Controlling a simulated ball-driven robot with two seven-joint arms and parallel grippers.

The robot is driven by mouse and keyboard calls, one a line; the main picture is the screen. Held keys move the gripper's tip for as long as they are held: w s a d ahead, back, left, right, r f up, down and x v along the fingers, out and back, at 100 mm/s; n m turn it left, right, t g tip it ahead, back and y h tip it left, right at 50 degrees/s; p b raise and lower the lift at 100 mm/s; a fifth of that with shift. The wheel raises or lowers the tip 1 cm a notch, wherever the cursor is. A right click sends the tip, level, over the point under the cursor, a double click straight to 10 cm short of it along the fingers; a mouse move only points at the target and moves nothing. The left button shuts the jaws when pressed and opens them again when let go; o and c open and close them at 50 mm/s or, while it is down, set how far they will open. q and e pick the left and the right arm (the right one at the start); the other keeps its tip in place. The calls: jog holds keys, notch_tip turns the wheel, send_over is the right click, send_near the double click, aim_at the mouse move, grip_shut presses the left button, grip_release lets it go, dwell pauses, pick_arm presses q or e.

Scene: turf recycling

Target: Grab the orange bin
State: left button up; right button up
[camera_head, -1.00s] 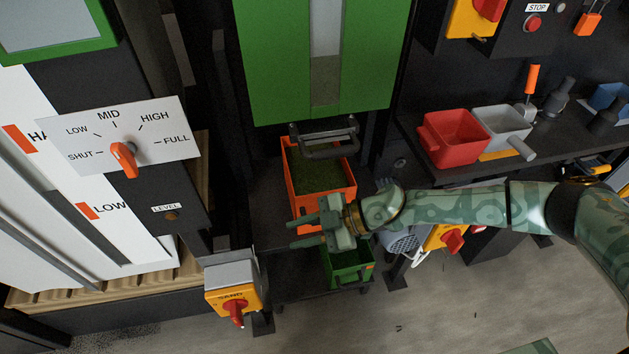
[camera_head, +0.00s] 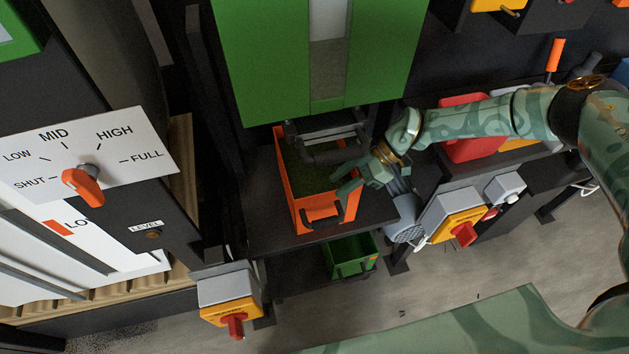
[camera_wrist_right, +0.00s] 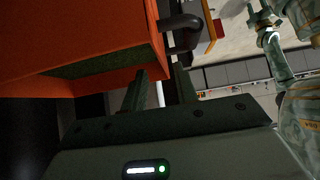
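The orange bin (camera_head: 312,212) sits on a dark shelf below the green machine, with green turf-like material inside and a dark handle (camera_head: 325,221) on its front. My right gripper (camera_head: 343,187) is open and empty at the bin's right side, close to its front corner. In the right wrist view the bin (camera_wrist_right: 85,30) fills the upper left, its handle (camera_wrist_right: 180,24) stands just beyond the fingers, and my right gripper's fingers (camera_wrist_right: 160,85) are apart. What may be my left gripper (camera_wrist_right: 263,20) shows small at the upper right there; its state is unclear.
The green machine (camera_head: 270,70) and its dark handle (camera_head: 335,150) overhang the bin's back. A green bin (camera_head: 350,257) stands on the lower shelf. Yellow switch boxes stand left (camera_head: 232,311) and right (camera_head: 455,228). A red bin (camera_head: 465,150) sits on the right bench, behind my arm.

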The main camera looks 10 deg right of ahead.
aim_at(328, 193)
jog(key=x, duration=0.1)
jog(key=b+x, duration=0.1)
jog(key=x, duration=0.2)
jog(key=shift+s+a+f, duration=0.15)
jog(key=shift+s+f, duration=0.05)
jog(key=shift+s, duration=0.1)
jog(key=shift+a+f, duration=0.1)
jog(key=shift+a, duration=0.1)
grip_shut()
jog(key=shift+w, duration=0.1)
dwell(0.8)
